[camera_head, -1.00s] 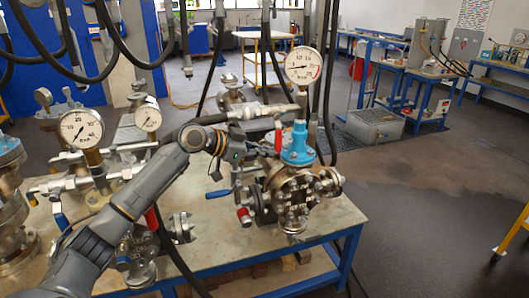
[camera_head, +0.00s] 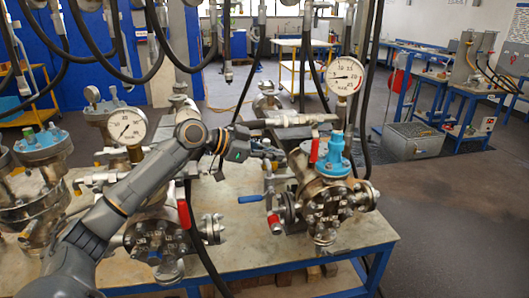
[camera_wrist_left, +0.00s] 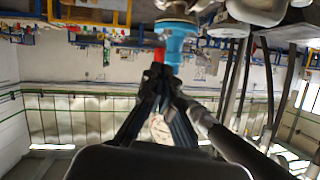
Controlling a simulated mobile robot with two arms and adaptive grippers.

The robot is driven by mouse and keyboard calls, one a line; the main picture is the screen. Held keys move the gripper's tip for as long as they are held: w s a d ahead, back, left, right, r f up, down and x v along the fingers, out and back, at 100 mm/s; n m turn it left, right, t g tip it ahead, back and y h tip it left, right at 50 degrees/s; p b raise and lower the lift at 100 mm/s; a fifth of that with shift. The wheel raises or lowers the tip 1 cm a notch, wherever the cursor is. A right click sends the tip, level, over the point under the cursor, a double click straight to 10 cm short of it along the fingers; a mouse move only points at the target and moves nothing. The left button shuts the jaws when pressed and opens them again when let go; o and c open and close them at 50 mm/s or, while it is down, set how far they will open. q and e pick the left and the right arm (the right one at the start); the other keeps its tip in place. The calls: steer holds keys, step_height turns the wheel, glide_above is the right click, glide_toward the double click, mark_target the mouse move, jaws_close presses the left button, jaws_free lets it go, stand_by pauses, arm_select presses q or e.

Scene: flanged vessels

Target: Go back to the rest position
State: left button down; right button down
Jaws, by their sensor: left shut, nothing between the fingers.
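My left gripper (camera_head: 278,155) reaches in from the left, over the table, at the end of my grey arm. It is just left of the right-hand flanged vessel (camera_head: 328,205) with its blue top fitting (camera_head: 335,152). In the left wrist view the fingers (camera_wrist_left: 160,72) are together with nothing between them. The blue fitting (camera_wrist_left: 176,42) shows beyond their tips there; I cannot tell the exact gap. The right gripper is in neither view.
The blue-framed table (camera_head: 285,258) carries several vessels, valves and pipes. A round gauge (camera_head: 345,75) stands above the right vessel, another gauge (camera_head: 127,126) at left. Black hoses (camera_head: 366,100) hang close to the arm. The floor (camera_head: 450,220) at right is clear.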

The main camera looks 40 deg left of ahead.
arm_select(q)
steer(key=shift+v, duration=1.55)
